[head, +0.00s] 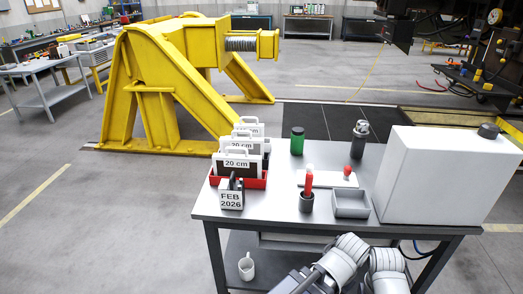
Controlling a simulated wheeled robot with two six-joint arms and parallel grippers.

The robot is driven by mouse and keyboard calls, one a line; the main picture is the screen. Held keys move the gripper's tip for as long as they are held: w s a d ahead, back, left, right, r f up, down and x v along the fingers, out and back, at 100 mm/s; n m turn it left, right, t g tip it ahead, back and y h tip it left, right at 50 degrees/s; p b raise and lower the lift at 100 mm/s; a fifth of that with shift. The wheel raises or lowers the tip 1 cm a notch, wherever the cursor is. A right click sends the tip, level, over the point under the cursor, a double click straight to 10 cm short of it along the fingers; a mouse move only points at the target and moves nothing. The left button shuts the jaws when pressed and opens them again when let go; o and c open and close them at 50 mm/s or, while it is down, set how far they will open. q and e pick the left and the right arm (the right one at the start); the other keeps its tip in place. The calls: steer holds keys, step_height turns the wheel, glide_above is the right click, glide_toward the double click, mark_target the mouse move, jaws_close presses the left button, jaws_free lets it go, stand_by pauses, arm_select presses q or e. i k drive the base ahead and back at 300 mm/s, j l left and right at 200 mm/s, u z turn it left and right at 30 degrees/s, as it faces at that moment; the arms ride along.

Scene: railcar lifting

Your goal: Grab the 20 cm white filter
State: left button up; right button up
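Several upright panels with white handles stand one behind another in a red holder (258,182) at the left end of the table. The front panel (237,164) has a white label reading "20 cm" and dark areas around it. The panel behind it (240,146) also has a white label with "20 cm". The rearmost panel (249,129) is whitish; its label is too small to read. The lower parts of the panels behind are hidden. Only grey and white links of my two arms show at the bottom right, below the table's front edge. Neither gripper shows.
A calendar block reading "FEB 2026" (231,199) stands before the holder. The grey table (268,213) also bears a green canister (297,141), a dark cup (306,203), a grey tray (351,204) and a large white box (437,177). A yellow steel frame stands behind left.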

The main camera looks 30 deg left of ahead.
mark_target(254, 145)
steer(key=j+z, duration=0.3)
steer(key=j, duration=0.15)
steer(key=k+j+z, duration=0.1)
steer(key=j+z, duration=0.2)
steer(key=j, duration=0.15)
steer(key=k+j, duration=0.1)
steer(key=j, duration=0.3)
steer(key=j+z, duration=0.1)
steer(key=j, duration=0.3)
steer(key=k+j, duration=0.15)
steer(key=j, duration=0.25)
steer(key=k+j+z, duration=0.1)
steer(key=j, duration=0.25)
steer(key=k+j, duration=0.15)
steer(key=j, duration=0.25)
